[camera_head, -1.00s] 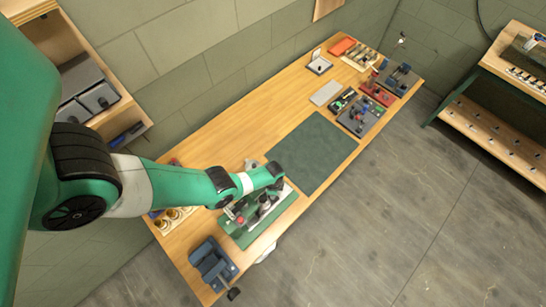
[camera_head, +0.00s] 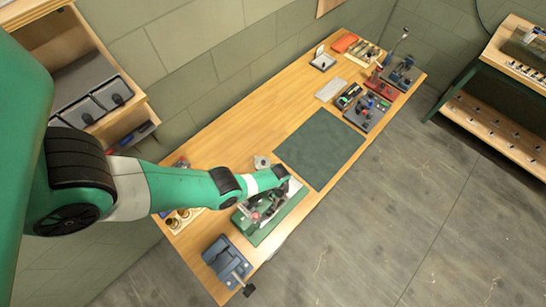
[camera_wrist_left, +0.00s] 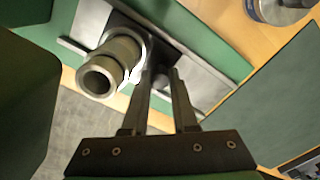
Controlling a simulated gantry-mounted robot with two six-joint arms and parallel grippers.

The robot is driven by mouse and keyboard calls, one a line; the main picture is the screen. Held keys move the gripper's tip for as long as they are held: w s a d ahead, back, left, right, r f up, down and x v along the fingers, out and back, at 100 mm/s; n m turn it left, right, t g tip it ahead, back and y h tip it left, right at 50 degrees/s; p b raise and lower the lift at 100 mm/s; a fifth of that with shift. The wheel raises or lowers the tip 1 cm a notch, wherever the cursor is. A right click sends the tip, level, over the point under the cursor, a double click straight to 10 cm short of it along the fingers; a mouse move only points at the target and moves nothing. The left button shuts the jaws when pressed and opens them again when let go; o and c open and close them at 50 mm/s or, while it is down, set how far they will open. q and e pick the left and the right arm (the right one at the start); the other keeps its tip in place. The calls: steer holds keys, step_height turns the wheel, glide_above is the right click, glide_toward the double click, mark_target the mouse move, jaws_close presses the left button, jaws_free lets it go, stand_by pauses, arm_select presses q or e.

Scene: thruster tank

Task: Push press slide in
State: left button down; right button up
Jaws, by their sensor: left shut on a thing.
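The press, on a green base (camera_head: 268,229), stands near the front edge of the wooden bench, partly covered by my left arm in the head view. In the left wrist view its metal slide plate (camera_wrist_left: 200,75) lies beyond the fingertips, and a hollow grey cylinder (camera_wrist_left: 108,66) stands just left of them. My left gripper (camera_wrist_left: 162,78) has its two fingers close together over the plate, shut on a small part whose shape is hard to make out between the tips. In the head view its fingers are hidden at the arm's end. My right gripper is in no view.
A blue vise (camera_head: 228,262) sits at the bench's near corner. A dark green mat (camera_head: 320,148) lies flat and clear right of the press. A round metal part (camera_wrist_left: 280,10) lies behind the press.

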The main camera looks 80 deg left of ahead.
arm_select(q)
steer(key=shift+s+d, duration=0.1)
steer(key=shift+s, duration=0.2)
steer(key=shift+w, duration=0.15)
steer(key=c, duration=1)
jaws_free()
steer(key=shift+w, duration=0.1)
